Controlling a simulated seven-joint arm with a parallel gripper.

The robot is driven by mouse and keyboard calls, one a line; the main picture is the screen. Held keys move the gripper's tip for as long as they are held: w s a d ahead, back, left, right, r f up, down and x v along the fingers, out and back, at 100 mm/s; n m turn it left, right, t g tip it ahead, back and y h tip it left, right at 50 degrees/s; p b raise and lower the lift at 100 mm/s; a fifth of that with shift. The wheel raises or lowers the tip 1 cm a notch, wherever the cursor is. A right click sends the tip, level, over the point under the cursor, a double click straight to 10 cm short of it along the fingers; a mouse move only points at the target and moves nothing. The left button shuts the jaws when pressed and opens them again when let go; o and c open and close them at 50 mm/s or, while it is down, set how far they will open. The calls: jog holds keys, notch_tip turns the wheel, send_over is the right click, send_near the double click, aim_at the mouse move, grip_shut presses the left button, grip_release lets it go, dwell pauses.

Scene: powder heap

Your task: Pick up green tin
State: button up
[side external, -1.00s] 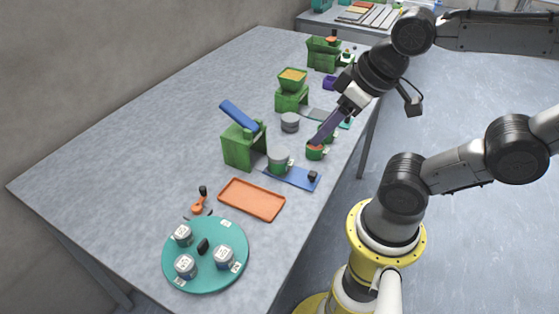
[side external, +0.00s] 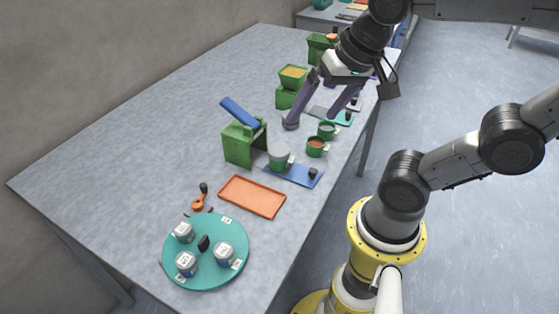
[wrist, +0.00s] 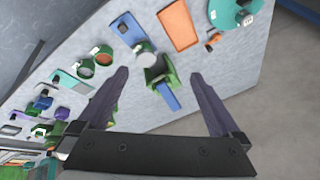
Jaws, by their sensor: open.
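Two small open green tins stand side by side near the table's right edge in the side view. The nearer green tin (side external: 316,148) holds something red; the farther green tin (side external: 326,130) has a dull grey-green inside. In the wrist view, the red-filled tin (wrist: 104,56) and the other tin (wrist: 86,68) lie left of the left finger. A pale-topped green tin (side external: 279,158) stands at the blue mat (side external: 297,175). My gripper (side external: 312,118) is open and empty, its fingers spread wide.
A green stand with a blue lever (side external: 240,140) is left of the tins. A green hopper box (side external: 291,92) stands behind. An orange tray (side external: 252,197) and teal turntable (side external: 236,277) with several jars are nearer. The table's left side is clear.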

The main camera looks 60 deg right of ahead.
jog(key=w+d+f+m+g, duration=0.1)
jog(key=w+d+m+g, duration=0.2)
jog(key=w+m, duration=0.45)
jog(key=m+g, duration=0.2)
send_over(281, 150)
notch_tip(281, 150, down, 6)
jog(key=f, duration=0.7)
jog(key=shift+s+d+f, duration=0.15)
jog(key=shift+s+f, duration=0.1)
jog(key=shift+f, duration=0.05)
jog(key=shift+w+a+f, duration=0.1)
jog(key=shift+a+f, duration=0.05)
jog(key=shift+f, duration=1.15)
jog(key=shift+w+a+f, duration=0.1)
jog(key=shift+f, duration=1.15)
jog(key=c, duration=1.2)
jog(key=shift+r, duration=0.1)
